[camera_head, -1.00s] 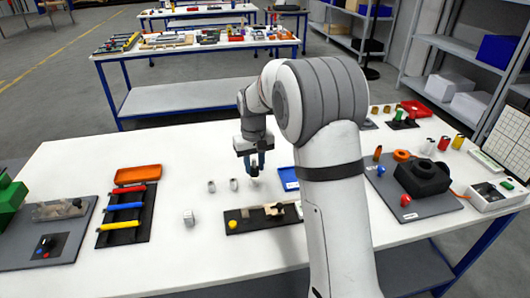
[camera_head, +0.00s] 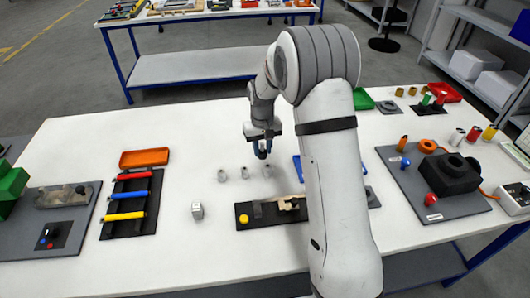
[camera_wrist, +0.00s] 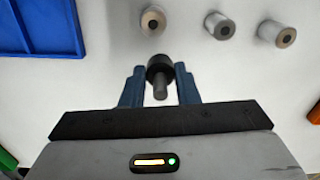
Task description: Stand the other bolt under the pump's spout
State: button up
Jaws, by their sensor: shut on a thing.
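My gripper (camera_head: 263,155) is over the white table, beside a row of small grey cylinders. In the wrist view its blue fingers (camera_wrist: 160,88) are shut on a bolt-like piece (camera_wrist: 160,74) with a wide dark head and a thinner grey shank. Three short cylinders with dark centres, the left one (camera_wrist: 153,20), the middle one (camera_wrist: 219,26) and the right one (camera_wrist: 277,33), stand apart from the fingers. They also show in the head view, the nearest to the gripper being the right one (camera_head: 267,171). I cannot tell which thing is the pump or where its spout is.
A blue tray (camera_wrist: 42,25) lies near the gripper, partly behind my arm in the head view. A dark fixture board (camera_head: 257,222) with a yellow knob lies in front. A grey board (camera_head: 447,208) with a black block is at right. An orange tray (camera_head: 144,158) is at left.

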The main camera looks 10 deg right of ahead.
aim_at(263, 152)
notch_tip(263, 152, down, 3)
jog(key=shift+r, duration=0.1)
jog(key=o, duration=1)
